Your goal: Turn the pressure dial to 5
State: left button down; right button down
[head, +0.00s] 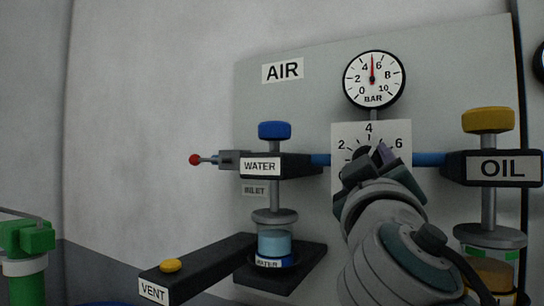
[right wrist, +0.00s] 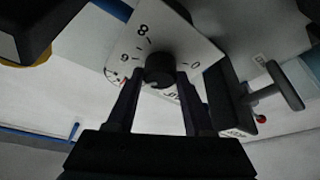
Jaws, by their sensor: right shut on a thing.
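The pressure dial is a dark round knob (right wrist: 160,68) on a white square plate (head: 346,130) with numbers around it. In the head view 2, 4 and 6 show, with 4 at the top. My right gripper (head: 368,163) reaches it from the lower right and is shut on the knob, a finger on each side in the right wrist view (right wrist: 158,78). The gripper covers most of the knob, and I cannot read where its pointer stands. Above it, the round BAR gauge (head: 360,88) has its red needle straight up, between 4 and 6. My left gripper is out of view.
A WATER valve with a blue cap (head: 275,130) stands left of the dial, with a red-tipped lever (head: 195,160). An OIL valve with a yellow cap (head: 488,120) stands right. A VENT arm with a yellow button (head: 171,265) juts out low left. The wall further left is bare.

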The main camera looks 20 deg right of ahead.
dwell(0.5)
jog(key=shift+c, duration=1.4)
grip_release()
jog(key=shift+s, duration=0.1)
jog(key=b+v, duration=0.4)
jog(key=v, duration=0.5)
jog(key=shift+s+a, duration=0.25)
jog(key=shift+s, duration=0.05)
